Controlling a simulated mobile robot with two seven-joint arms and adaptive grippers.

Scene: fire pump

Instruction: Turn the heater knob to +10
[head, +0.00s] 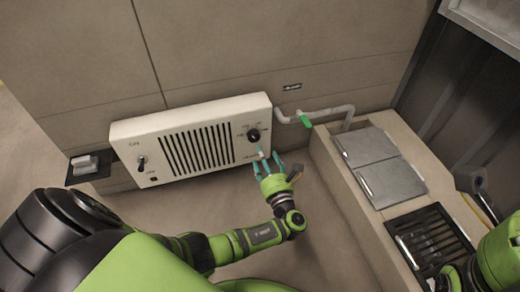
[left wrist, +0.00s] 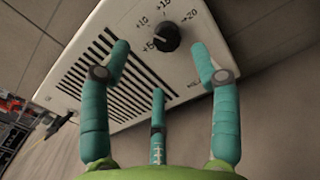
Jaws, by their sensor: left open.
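The heater (head: 195,145) is a cream wall box with dark vent slots. Its black knob (head: 253,135) is at the right end of the front face. In the left wrist view the knob (left wrist: 166,38) is round, with printed marks +5, +10, +15 and +20 around it. Its pointer direction is too small to tell. My left gripper (head: 268,164) is open just below the knob, with its teal fingers spread. In the left wrist view the fingers (left wrist: 160,75) stand apart, below and to either side of the knob, and hold nothing.
A second switch (head: 141,163) sits at the heater's left end. A pipe with a green valve handle (head: 305,119) runs from the heater's right side. A ledge with grey metal lids (head: 390,182) and a black grate (head: 432,236) stands at right.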

